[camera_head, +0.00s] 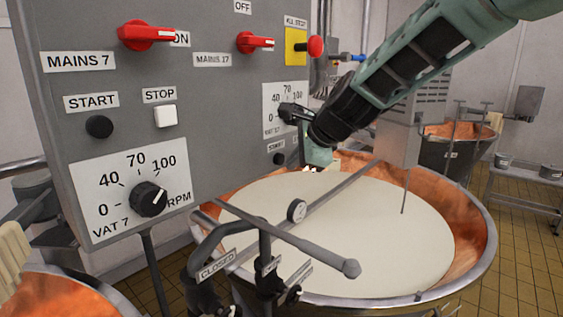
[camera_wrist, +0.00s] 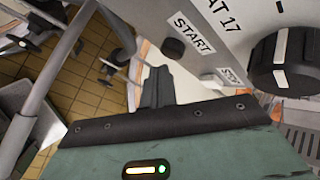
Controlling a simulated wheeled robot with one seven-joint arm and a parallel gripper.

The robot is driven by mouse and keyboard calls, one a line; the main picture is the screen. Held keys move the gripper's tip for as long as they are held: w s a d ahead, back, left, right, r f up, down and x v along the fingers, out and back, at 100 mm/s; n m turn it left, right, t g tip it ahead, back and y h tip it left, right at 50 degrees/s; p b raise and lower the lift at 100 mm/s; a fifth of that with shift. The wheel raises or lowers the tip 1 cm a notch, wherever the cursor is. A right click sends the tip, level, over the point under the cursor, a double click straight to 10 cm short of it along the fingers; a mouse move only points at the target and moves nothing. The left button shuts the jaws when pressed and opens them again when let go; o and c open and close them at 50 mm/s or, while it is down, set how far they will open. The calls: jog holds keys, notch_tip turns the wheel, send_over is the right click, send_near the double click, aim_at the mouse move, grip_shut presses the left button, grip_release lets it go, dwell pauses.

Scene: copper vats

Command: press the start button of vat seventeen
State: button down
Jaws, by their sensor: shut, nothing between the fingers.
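The vat 17 start button (camera_head: 279,158) is a small black round button under its START label, low on the right part of the grey control panel (camera_head: 215,120). In the wrist view the black button (camera_wrist: 173,48) sits beside the START label (camera_wrist: 194,33). My gripper (camera_wrist: 157,72) is shut and empty, its dark fingers just below the button in that picture. They look apart from it, though the exact gap is hard to judge. In the head view my gripper (camera_head: 311,167) is just right of the button, partly hidden behind my wrist.
The vat 17 speed knob (camera_wrist: 281,62) and STOP label (camera_wrist: 231,77) are close to my gripper. A vat of pale liquid (camera_head: 340,235) lies below, with pipes and a valve lever (camera_head: 300,245) in front. Vat 7's START button (camera_head: 99,126) is on the panel's left.

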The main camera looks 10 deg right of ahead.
jog(key=shift+s+d+b, duration=0.35)
jog(key=shift+s+d, duration=0.4)
jog(key=shift+s, duration=0.25)
jog(key=shift+s+d+b, duration=0.35)
jog(key=shift+s+d, duration=0.4)
jog(key=shift+s, duration=0.25)
